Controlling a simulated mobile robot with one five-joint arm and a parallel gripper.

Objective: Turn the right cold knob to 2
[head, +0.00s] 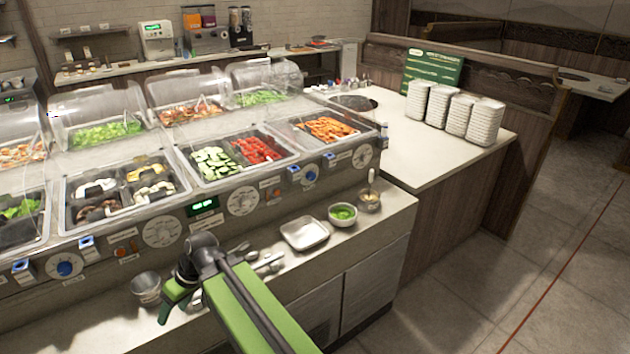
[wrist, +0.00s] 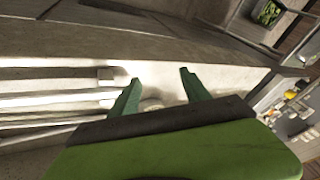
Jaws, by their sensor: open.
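A round blue knob (head: 310,174) sits on the front panel of the counter in the right half of the head view, beside a small blue box. Another round blue knob (head: 65,268) is at the lower left of the panel. The labels and numbers by both knobs are too small to read. My gripper (head: 180,304) is low over the front ledge, left of and well apart from the right blue knob. In the wrist view my gripper (wrist: 160,78) shows two green fingers spread apart with nothing between them. No knob can be made out in that view.
White dials (head: 243,200) (head: 362,156) share the panel. A metal cup (head: 146,287), a square tray (head: 304,234), a green sauce bowl (head: 343,214) and a small pot (head: 368,201) stand on the ledge. Food pans under clear covers are behind. Stacked plates (head: 458,113) stand on the right counter.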

